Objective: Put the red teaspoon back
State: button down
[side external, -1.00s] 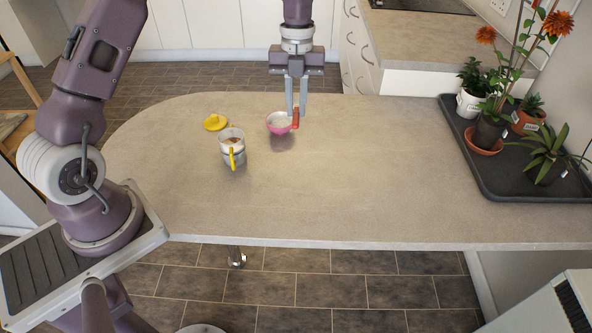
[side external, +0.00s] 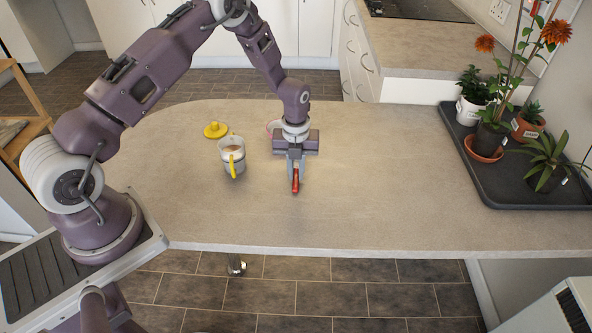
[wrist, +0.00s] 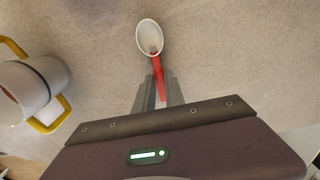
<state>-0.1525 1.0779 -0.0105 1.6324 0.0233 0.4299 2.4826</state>
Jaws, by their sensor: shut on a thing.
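The red teaspoon (side external: 295,181) is between the fingers of my gripper (side external: 296,174), which is shut on its handle. In the wrist view the red handle (wrist: 158,80) runs up from the fingers (wrist: 158,92) to a pale oval spoon bowl (wrist: 149,38). The spoon is over the bare middle of the table; I cannot tell whether it touches the surface.
A dark tray (side external: 490,178) of potted plants is at the right. The table (side external: 390,190) between is clear.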

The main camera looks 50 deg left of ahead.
jog(key=c, duration=1.4)
grip_release()
jog(key=shift+r, duration=0.1)
